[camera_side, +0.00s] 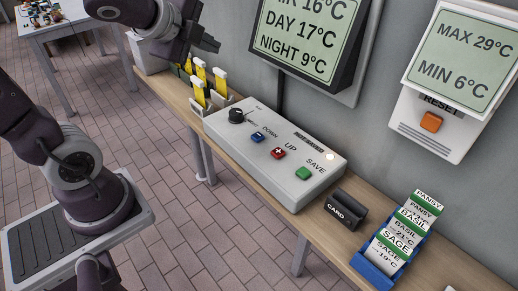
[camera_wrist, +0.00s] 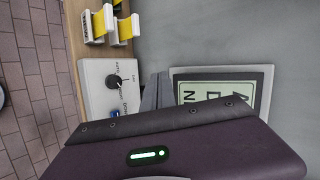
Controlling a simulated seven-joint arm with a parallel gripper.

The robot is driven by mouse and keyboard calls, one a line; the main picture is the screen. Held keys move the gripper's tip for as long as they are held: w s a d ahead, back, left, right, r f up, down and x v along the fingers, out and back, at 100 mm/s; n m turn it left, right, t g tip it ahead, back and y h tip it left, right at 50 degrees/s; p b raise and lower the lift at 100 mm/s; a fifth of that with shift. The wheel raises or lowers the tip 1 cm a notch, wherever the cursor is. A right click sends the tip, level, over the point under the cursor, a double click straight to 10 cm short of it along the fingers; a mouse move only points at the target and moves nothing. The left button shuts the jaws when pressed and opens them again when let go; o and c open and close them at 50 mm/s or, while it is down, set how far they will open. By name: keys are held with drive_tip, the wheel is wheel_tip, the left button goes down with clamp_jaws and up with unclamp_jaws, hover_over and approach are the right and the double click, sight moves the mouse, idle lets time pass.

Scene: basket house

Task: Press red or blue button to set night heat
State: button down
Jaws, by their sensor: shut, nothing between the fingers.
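A white control box (camera_side: 225,125) sits on the wooden bench. On it are a black knob (camera_side: 236,116), a blue button (camera_side: 257,137) marked DOWN, a red button (camera_side: 278,153) marked UP and a green button (camera_side: 303,173) marked SAVE. A small light (camera_side: 330,156) glows near its right end. The wall display (camera_side: 300,38) reads DAY 17°C and NIGHT 9°C; its top line is cut off. My gripper (camera_side: 212,43) is shut and empty, above the left end of the bench, apart from the box. In the wrist view the knob (camera_wrist: 113,82) and blue button (camera_wrist: 115,113) show; my gripper body hides the rest.
Yellow-and-white tags (camera_side: 200,82) stand in a holder left of the box. A black CARD holder (camera_side: 346,209) and a blue rack of plant labels (camera_side: 374,276) stand to the right. A wall unit with an orange RESET button (camera_side: 431,122) reads MAX 29°C, MIN 6°C.

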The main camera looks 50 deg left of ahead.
drive_tip(key=s+d+f+n+g+h, duration=0.1)
drive_tip(key=s+d+n+g+h, duration=0.1)
drive_tip(key=s+d+n, duration=0.3)
drive_tip(key=s+d+f+n+g+h, duration=0.1)
drive_tip(key=s+d+n+g+h, duration=0.1)
drive_tip(key=s+d+n, duration=0.4)
drive_tip(key=s+n, duration=0.3)
drive_tip(key=s, duration=0.2)
drive_tip(key=shift+s+d+f, duration=0.2)
drive_tip(key=shift+s, duration=0.15)
